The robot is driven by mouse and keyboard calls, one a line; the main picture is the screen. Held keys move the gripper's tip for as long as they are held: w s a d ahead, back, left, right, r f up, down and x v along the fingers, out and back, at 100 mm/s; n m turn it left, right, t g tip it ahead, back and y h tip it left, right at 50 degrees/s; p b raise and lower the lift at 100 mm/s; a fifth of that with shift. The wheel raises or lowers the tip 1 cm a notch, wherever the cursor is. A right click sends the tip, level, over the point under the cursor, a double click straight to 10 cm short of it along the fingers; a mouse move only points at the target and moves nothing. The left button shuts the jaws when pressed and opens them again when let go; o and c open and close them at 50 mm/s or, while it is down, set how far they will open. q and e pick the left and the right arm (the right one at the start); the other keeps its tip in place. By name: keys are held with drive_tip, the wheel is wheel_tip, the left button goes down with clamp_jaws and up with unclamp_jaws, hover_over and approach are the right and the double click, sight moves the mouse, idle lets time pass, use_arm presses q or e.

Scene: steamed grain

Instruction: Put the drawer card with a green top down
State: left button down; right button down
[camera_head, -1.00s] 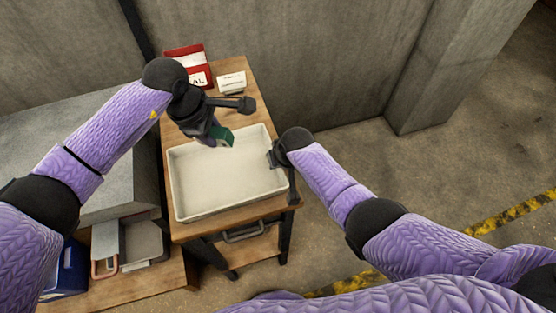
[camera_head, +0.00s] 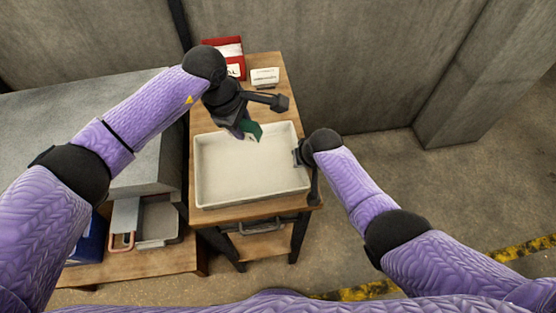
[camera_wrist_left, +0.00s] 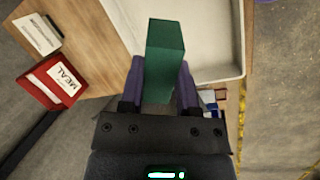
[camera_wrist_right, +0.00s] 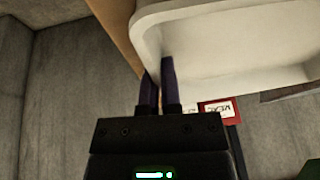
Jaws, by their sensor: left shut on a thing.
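The green-topped card (camera_head: 252,130) shows as a green block in the left wrist view (camera_wrist_left: 165,45). My left gripper (camera_head: 243,127) is shut on it, with a finger on each side, and holds it above the back part of the white tray (camera_head: 205,190). The card's lower parts are mostly hidden. My right gripper (camera_head: 299,153) is at the tray's right wall. In the right wrist view its two fingers (camera_wrist_right: 159,85) are close together, with the tray wall (camera_wrist_right: 152,40) between them.
A red MEAL package (camera_head: 225,47) and a white card (camera_head: 264,76) stand at the table's back. A grey metal box (camera_head: 70,115) is at the left. A drawer handle (camera_head: 261,227) is below the tray.

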sight(252, 178)
use_arm(q)
drive_tip(key=shift+s+d+f+m+g, duration=0.25)
drive_tip(key=shift+m+g, duration=0.15)
drive_tip(key=shift+m, duration=0.5)
drive_tip(key=f+m, duration=0.3)
drive_tip(key=f, duration=0.1)
drive_tip(key=s+f+m+y, duration=0.1)
drive_tip(key=f+m, duration=0.2)
drive_tip(key=f, duration=0.1)
drive_tip(key=s+f+m+g+y, duration=0.1)
drive_tip(key=f+m, duration=0.3)
drive_tip(key=shift+s+d+f, duration=0.1)
drive_tip(key=shift+f, duration=0.05)
drive_tip(key=shift+f, duration=0.1)
drive_tip(key=shift+c, duration=1.6)
unclamp_jaws()
